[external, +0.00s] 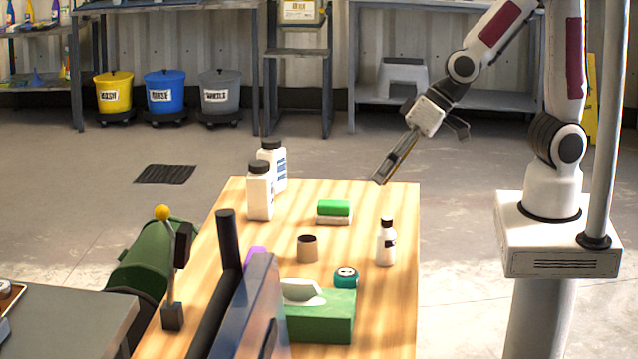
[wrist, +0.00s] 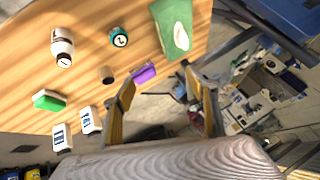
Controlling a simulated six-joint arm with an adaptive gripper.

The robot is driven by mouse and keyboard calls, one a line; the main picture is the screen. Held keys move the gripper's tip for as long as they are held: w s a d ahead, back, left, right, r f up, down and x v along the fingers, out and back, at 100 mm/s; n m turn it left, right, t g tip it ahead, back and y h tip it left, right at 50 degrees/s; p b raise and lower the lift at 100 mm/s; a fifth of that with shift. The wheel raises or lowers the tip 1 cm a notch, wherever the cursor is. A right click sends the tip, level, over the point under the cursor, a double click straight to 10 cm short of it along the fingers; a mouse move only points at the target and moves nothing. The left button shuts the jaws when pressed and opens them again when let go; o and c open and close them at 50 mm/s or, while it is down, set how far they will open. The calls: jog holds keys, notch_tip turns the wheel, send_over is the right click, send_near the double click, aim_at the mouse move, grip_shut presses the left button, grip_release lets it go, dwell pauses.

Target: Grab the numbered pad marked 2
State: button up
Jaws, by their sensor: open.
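A round teal pad (external: 346,277) with a pale face lies on the wooden table, just behind the green tissue box. In the wrist view the same pad (wrist: 119,38) shows a white disc with a dark mark, too small to read with certainty. A purple object (wrist: 145,73) lies near the table edge; in the external view this purple object (external: 255,258) is partly hidden. My gripper (external: 387,170) is above the far right end of the table, well away from the teal pad. In the wrist view my gripper (wrist: 160,80) has its fingers apart with nothing between them.
Near the pad stand a tissue box (external: 320,315), a brown cup (external: 307,250) and a small white bottle (external: 386,245). A green-and-white sponge (external: 334,211) and two larger white bottles (external: 260,195) sit farther back. A dark upright post (external: 228,240) stands at the left. The table's right side is mostly clear.

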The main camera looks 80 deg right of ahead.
jog(key=w+a+f+m, duration=0.1)
jog(key=w+a+f, duration=0.2)
jog(key=f, duration=0.3)
jog(key=m+t+h, duration=0.2)
jog(key=t+h, duration=0.2)
jog(key=h, duration=0.2)
send_near(356, 274)
jog(key=w, duration=0.1)
jog(key=w+a+f, duration=0.1)
jog(key=w+a, duration=0.1)
jog(key=shift+w+f, duration=0.4)
jog(key=shift+s+d+f+n+t+h, duration=0.4)
jog(key=shift+s+d+f+n, duration=0.1)
jog(key=shift+s+d+f, duration=0.15)
jog(key=shift+s+d+r+t+h, duration=0.1)
jog(key=shift+s+d+t+h, duration=0.25)
jog(key=shift+d+t, duration=0.15)
jog(key=shift+w, duration=0.1)
jog(key=shift+x, duration=1.25)
